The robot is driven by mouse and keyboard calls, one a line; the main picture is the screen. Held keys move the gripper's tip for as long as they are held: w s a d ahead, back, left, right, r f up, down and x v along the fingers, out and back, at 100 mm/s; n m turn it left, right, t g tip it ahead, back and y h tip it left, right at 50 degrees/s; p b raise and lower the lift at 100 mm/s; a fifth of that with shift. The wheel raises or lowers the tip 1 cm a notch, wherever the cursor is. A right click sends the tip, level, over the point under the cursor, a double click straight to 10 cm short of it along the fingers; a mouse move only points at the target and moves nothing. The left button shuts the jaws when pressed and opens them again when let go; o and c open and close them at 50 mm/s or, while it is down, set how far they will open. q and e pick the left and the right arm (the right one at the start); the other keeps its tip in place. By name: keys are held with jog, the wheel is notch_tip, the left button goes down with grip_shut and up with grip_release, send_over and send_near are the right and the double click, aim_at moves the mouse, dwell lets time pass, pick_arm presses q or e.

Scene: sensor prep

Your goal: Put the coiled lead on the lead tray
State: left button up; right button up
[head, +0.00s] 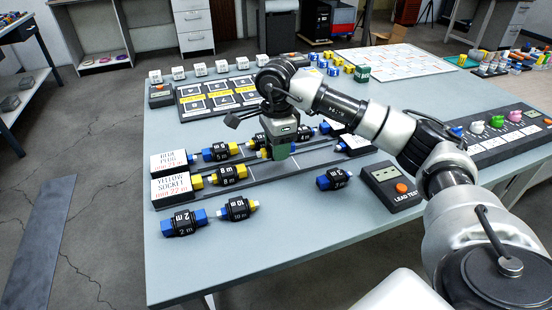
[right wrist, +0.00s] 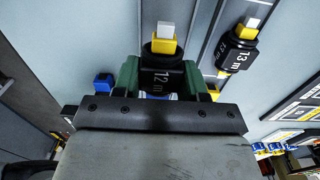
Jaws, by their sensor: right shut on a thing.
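My right gripper (head: 279,152) is over the middle of the lead tray (head: 180,201), a low grey tray with two rows and white label cards at its left end. In the right wrist view its green fingers (right wrist: 160,84) are shut on a black coiled lead (right wrist: 160,76) marked 12 m, with a yellow end and pale tip. In the head view the gripper mostly hides this lead, and I cannot tell whether it touches the tray. Other coiled leads lie in the back row (head: 220,152) and front row (head: 228,175). My left gripper is not in view.
Loose leads lie in front of the tray: one with blue ends (head: 183,223), one marked 10 (head: 238,208) and another (head: 334,179). A lead tester (head: 391,187) stands right of them. A dark panel with symbol cards (head: 216,95) is behind. The front table edge is clear.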

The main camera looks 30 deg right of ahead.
aim_at(276, 168)
jog(key=shift+w+f, duration=0.3)
jog(key=shift+f, duration=0.2)
notch_tip(276, 168, down, 3)
jog(key=shift+s+f, duration=0.1)
jog(key=shift+f, duration=0.05)
jog(key=shift+f+b, duration=0.15)
jog(key=shift+b, duration=0.15)
jog(key=o, duration=1)
jog(key=shift+c, duration=0.2)
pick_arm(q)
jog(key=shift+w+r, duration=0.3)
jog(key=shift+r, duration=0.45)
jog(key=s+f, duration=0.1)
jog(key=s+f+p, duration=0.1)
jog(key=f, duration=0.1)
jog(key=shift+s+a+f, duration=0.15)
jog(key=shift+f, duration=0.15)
pick_arm(e)
notch_tip(276, 168, up, 12)
jog(key=shift+r, duration=0.2)
